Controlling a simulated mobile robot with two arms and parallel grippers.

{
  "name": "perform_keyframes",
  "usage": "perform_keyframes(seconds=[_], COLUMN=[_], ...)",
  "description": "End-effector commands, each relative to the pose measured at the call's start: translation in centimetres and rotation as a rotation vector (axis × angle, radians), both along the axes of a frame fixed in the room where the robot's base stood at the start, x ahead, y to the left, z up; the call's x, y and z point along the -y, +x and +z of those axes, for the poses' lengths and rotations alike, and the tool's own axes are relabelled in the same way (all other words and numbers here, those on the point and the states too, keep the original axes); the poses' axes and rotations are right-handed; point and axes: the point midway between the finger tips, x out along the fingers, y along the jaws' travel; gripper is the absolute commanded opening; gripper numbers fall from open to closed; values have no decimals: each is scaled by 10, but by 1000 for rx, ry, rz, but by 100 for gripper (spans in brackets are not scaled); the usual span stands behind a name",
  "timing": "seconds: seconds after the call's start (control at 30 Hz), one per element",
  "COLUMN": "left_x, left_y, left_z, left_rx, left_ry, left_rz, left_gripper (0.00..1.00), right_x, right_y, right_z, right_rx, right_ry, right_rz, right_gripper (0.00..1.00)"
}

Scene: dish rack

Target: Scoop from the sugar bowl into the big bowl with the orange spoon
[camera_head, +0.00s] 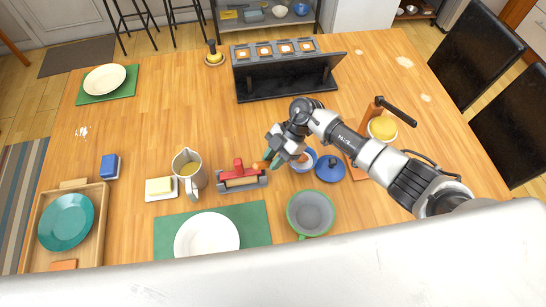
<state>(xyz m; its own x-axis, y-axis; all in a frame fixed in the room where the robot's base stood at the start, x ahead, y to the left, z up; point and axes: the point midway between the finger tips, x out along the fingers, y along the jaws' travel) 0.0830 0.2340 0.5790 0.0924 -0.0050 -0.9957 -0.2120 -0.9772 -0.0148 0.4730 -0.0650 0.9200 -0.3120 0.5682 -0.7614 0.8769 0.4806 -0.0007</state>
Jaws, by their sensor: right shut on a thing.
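My right gripper (277,158) reaches in from the right and is shut on the orange spoon (262,165), whose orange end shows just left of the fingers. The rest of the spoon is mostly hidden by the gripper. A small blue bowl (311,165), which looks like the sugar bowl, stands just right of the fingers, with some orange showing at it; I cannot tell whether that is part of the spoon. A blue round lid (330,168) lies beside it. A large grey bowl with a green rim (310,213) stands nearer me, apart from the gripper. My left gripper is not in view.
Left of the gripper are a grey holder with a red-handled thing (240,178), a pitcher (188,172) and a butter dish (160,187). A white plate (207,235) lies on a green mat. A black rack (285,80) stands behind.

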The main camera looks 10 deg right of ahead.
Motion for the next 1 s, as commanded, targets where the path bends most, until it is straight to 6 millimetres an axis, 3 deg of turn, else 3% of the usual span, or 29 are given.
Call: perform_keyframes(seconds=[0.03,0.23,0.53,0.73,1.0], left_x=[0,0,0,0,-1], left_y=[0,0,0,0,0], left_z=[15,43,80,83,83], left_rx=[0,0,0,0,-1], left_ry=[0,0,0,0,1], left_rz=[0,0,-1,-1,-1], left_gripper=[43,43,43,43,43], right_x=[0,-2,-31,-43,-47], right_y=[0,-1,-17,-23,-25], right_z=[15,42,14,-5,-10], right_rx=[0,0,158,234,266], right_ry=[0,0,-286,-425,-484], right_rz=[0,0,6,5,0], right_gripper=[0,0,0,0,0])
